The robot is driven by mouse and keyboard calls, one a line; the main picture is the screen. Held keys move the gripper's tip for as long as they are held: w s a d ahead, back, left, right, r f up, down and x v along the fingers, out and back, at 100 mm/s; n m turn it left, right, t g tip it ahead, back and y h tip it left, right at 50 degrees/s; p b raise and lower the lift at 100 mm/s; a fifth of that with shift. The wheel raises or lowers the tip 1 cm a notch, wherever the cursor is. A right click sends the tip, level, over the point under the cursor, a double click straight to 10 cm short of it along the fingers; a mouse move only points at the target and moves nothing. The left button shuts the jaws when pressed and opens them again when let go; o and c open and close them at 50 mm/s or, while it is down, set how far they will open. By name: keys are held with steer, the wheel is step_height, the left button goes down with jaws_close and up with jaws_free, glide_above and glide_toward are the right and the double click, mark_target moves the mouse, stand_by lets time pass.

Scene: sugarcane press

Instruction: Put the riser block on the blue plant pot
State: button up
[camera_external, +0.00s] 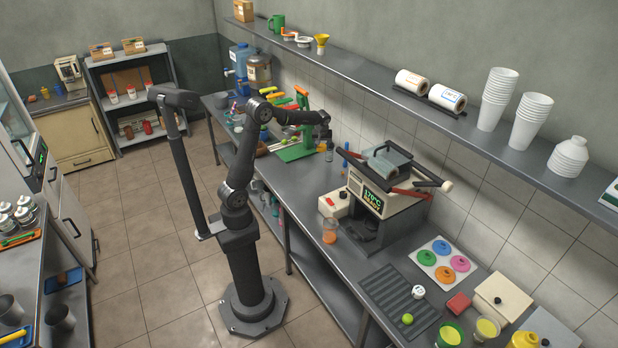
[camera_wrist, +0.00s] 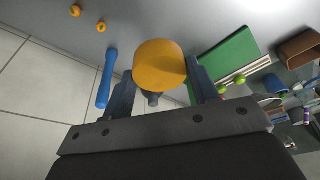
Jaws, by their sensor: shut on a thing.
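My gripper (camera_external: 327,143) is over the long steel counter, near the green press stand. In the wrist view, its two fingers (camera_wrist: 160,88) are shut on an orange-yellow round thing (camera_wrist: 160,63) with a smooth flat face. A small dark part shows just under it. I cannot tell whether this held thing is the riser block. In the external view it is too small to make out clearly.
A blue stick-like thing (camera_wrist: 107,78) lies near the fingers. The heat press (camera_external: 385,195), an orange cup (camera_external: 329,232) and a grooved mat (camera_external: 398,300) are further right. A shelf (camera_external: 380,80) runs along the wall above.

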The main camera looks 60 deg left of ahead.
steer(key=s+a+r+n+g, duration=0.1)
steer(key=s+a+n, duration=0.25)
steer(key=a, duration=1.35)
steer(key=s+a+r+n+g, duration=0.1)
steer(key=s+a+r+n, duration=0.2)
steer(key=a, duration=1.5)
steer(key=s+a+f+m, duration=0.1)
steer(key=a+f, duration=0.2)
steer(key=a, duration=0.4)
steer(key=s+a+f+m+t, duration=0.1)
steer(key=a+f, duration=0.3)
steer(key=a, duration=0.4)
steer(key=s+a+f+m, duration=0.2)
steer(key=a+f, duration=0.1)
steer(key=a, duration=0.4)
steer(key=shift+s+a+f+m, duration=0.15)
steer(key=shift+s+a+m, duration=0.1)
steer(key=shift+m, duration=0.1)
steer(key=shift+t, duration=0.3)
steer(key=shift+f, duration=2.05)
steer(key=shift+f, duration=0.1)
steer(key=o, duration=1)
